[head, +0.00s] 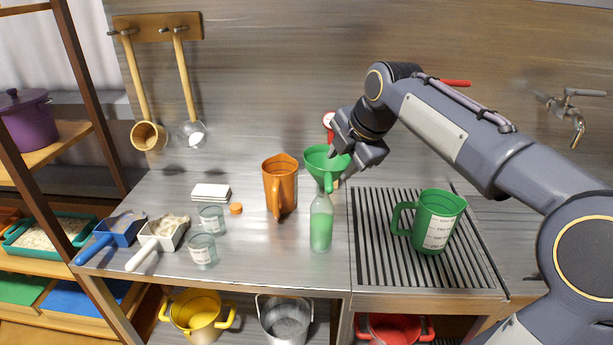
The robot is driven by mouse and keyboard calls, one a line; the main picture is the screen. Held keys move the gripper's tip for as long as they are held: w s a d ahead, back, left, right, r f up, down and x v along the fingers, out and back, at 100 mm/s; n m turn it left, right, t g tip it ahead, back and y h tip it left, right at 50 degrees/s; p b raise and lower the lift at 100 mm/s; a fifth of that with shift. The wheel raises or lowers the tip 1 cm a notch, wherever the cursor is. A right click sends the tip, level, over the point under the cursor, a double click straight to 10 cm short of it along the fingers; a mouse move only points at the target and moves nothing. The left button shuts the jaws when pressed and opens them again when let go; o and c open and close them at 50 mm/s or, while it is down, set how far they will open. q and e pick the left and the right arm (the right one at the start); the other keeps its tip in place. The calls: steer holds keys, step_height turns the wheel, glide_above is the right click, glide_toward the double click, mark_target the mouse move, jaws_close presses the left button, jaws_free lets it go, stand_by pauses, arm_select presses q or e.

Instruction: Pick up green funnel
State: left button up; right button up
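The green funnel (321,157) has a wide round mouth and a narrow spout. It is upright above a clear bottle (321,226) with green contents, its spout at the bottle's neck. My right gripper (343,146) is at the right side of the funnel's mouth, pointing down and left. Its two fingers are spread apart, close to the rim; I cannot tell whether they touch it. My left gripper is not in view.
An orange jug (279,188) stands left of the bottle, and a green measuring jug (436,222) stands on the ribbed drainboard (375,265) to the right. Small glass jars (202,249) and two scoops are at the left. A tap (574,115) juts from the back wall.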

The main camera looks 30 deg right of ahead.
mark_target(334, 177)
steer(key=x, duration=0.4)
steer(key=d+x, duration=0.1)
steer(key=x, duration=0.2)
steer(key=shift+s+a+f, duration=0.1)
steer(key=shift+f, duration=0.05)
steer(key=shift+c, duration=0.3)
jaws_close()
